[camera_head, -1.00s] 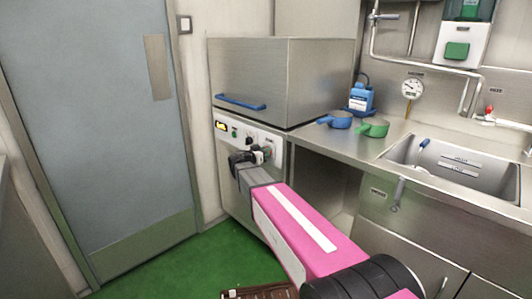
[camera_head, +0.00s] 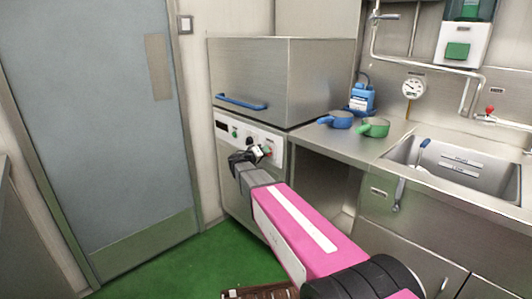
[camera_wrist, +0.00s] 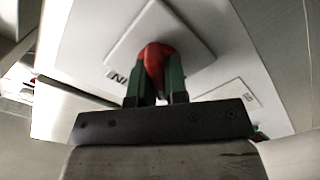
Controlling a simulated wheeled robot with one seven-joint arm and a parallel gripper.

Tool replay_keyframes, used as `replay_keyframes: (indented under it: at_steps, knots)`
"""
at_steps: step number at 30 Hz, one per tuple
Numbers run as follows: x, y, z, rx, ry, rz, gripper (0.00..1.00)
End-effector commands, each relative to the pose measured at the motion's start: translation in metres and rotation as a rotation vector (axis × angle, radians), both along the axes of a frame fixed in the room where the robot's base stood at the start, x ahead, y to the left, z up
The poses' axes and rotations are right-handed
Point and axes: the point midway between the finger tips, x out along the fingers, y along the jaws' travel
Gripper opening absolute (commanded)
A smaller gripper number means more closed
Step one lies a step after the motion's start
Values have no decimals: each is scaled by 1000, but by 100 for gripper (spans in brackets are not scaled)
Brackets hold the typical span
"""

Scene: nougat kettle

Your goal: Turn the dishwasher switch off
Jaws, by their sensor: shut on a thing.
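The dishwasher (camera_head: 270,85) is a steel hood machine with a blue handle (camera_head: 240,103) and a pale control panel (camera_head: 282,154) below. The small display (camera_head: 222,125) at the panel's left end is dark. My gripper (camera_head: 264,151) is at the panel's right half. In the wrist view, my gripper's green-padded fingers (camera_wrist: 160,80) are shut on the red switch (camera_wrist: 154,58), which sits on a light square plate (camera_wrist: 188,28). The fingers cover much of the switch, and its exact angle is hard to tell. Part of a printed label shows to its left.
A sink (camera_head: 450,165) lies farther right. A grey door (camera_head: 100,130) stands left; green floor (camera_head: 180,272) is open before it.

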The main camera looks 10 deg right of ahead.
Motion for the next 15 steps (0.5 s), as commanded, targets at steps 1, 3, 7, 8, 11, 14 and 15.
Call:
replay_keyframes:
  at_steps: [1, 3, 7, 8, 11, 14, 15]
  knots:
    - [0, 1, -1, -23, 37, 0, 0]
    - [0, 1, -1, -61, 93, 1, 0]
    - [0, 1, -1, -128, 194, 0, 0]
    - [0, 1, -2, -143, 216, 1, 0]
    - [0, 1, -2, -192, 288, 1, 0]
    - [1, 1, -2, -235, 353, 0, 0]
    - [1, 1, -3, -250, 376, 0, 0]
